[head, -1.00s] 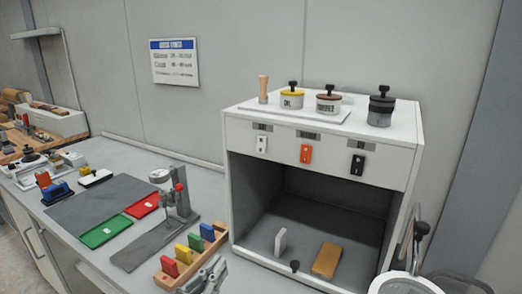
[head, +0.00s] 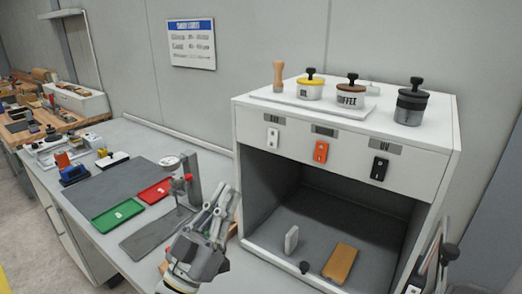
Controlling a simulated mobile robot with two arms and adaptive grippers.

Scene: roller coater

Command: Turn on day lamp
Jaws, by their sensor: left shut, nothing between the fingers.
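A white booth (head: 446,170) with an open front stands on the bench at the right of the head view. Its upper panel carries three switches in a row: a white switch (head: 272,138), an orange switch (head: 320,152) and a black switch (head: 379,169). A small grey label sits above each; the lettering is too small to read surely. No lit lamp shows inside the booth. My left gripper (head: 222,198) is shut and empty, pointing up, in front of and left of the booth, below the white switch and apart from it. My right gripper is not seen.
Jars with black knobs, including a grey jar (head: 410,106), stand on the booth. A white piece (head: 291,239) and a tan block (head: 340,263) lie inside. Left are a metal stand (head: 192,180), a green tray (head: 117,214) and a red tray (head: 155,190). A black-knobbed fixture (head: 449,252) is at lower right.

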